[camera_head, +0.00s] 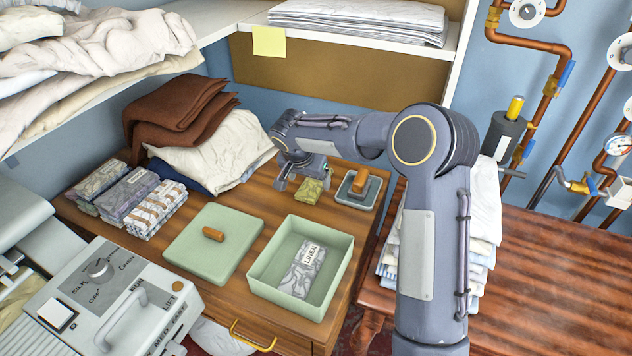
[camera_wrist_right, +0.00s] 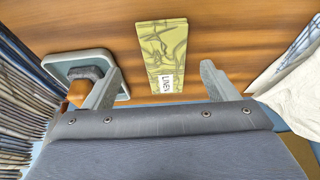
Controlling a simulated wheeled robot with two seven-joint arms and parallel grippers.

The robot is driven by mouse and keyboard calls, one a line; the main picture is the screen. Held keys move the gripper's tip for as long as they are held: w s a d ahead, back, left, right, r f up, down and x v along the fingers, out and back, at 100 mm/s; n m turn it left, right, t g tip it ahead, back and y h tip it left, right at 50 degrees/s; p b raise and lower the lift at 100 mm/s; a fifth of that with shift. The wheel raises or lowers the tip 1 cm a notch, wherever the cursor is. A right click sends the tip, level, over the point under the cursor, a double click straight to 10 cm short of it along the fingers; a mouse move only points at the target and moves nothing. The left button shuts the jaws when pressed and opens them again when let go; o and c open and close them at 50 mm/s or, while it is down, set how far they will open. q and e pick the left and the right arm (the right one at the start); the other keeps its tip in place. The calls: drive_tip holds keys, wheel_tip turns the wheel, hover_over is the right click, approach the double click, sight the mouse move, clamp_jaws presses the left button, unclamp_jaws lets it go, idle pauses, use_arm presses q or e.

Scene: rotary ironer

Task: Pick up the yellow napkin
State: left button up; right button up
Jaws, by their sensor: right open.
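The yellow napkin (camera_head: 309,192) is a small, flat, folded, patterned piece lying on the wooden tabletop near its back. In the right wrist view the napkin (camera_wrist_right: 163,45) shows dark line markings and a white label at its near end. My right gripper (camera_head: 303,180) is open and empty, just behind and over the napkin in the head view. In the right wrist view its two fingers (camera_wrist_right: 160,74) stand apart, with the napkin's labelled end seen between them. I see no contact with the napkin. My left gripper is not in view.
A small tray with a wooden-handled block (camera_head: 360,184) sits close right of the napkin. A white cloth heap (camera_head: 215,150) lies left. An open green box (camera_head: 327,287) holding a grey napkin and its lid (camera_head: 213,245) are in front. Folded linen (camera_head: 487,225) stands at right.

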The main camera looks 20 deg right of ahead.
sight(311, 186)
drive_tip(key=x, duration=0.4)
drive_tip(key=shift+w+f+p, duration=0.25)
drive_tip(key=shift+w+p, duration=0.1)
drive_tip(key=shift+w, duration=0.1)
drive_tip(key=c, duration=1.1)
drive_tip(key=shift+o, duration=0.2)
drive_tip(key=shift+r, duration=0.1)
